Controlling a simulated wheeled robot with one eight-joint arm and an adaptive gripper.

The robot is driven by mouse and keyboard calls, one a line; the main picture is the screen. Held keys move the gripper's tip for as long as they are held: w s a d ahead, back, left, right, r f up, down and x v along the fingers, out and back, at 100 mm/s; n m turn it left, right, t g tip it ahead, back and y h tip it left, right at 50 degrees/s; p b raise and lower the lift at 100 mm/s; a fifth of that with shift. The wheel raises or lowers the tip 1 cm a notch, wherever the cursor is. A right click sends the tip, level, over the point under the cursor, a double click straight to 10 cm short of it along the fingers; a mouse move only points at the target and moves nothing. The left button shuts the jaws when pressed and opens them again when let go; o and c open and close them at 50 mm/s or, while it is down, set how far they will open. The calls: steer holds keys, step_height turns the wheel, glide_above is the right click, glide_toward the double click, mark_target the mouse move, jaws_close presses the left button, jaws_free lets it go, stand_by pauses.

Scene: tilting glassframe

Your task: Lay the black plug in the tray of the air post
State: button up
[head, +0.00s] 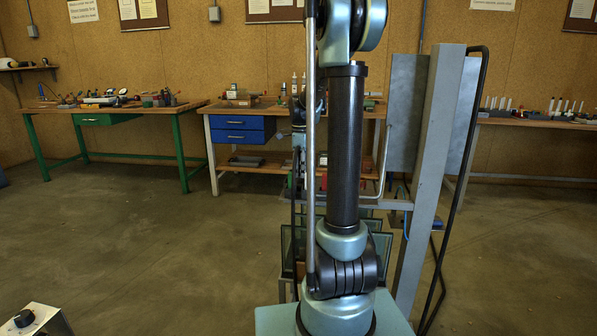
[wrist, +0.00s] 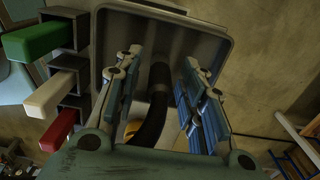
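In the wrist view my gripper (wrist: 162,60) is open, its blue-padded fingers wide apart over a grey, rimmed tray (wrist: 220,38). A curved, black, tube-like piece (wrist: 158,90) shows between the fingers, apart from the pads. A bit of yellow shows at its lower end. I cannot tell whether this piece is the black plug or a hose. Green (wrist: 32,40), white (wrist: 48,98) and red (wrist: 58,130) plugs stick out of dark square holders left of the tray. In the head view the grey air post (head: 432,180) stands right of my arm, which hides the gripper area.
A black hose (head: 470,150) runs along the post. A green-legged bench (head: 110,107) with tools stands at the back left, and a bench with blue drawers (head: 238,130) behind my arm. A small box with a black knob (head: 24,318) is at the lower left. The left floor is clear.

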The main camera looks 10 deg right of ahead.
steer(key=shift+r, duration=0.1)
step_height(320, 180, up, 12)
steer(key=shift+f, duration=0.25)
steer(key=shift+r, duration=0.2)
steer(key=shift+s, duration=0.3)
steer(key=s+f+n+t, duration=0.1)
steer(key=s+f+n, duration=0.3)
steer(key=s, duration=0.6)
steer(key=s+f+n, duration=0.2)
steer(key=s+n, duration=0.5)
steer(key=s, duration=0.2)
steer(key=s+f+n+t, duration=0.1)
steer(key=s+f+n, duration=1)
steer(key=s+f, duration=0.3)
steer(key=shift+s+a, duration=0.35)
steer(key=shift+s, duration=0.3)
steer(key=shift+f, duration=0.1)
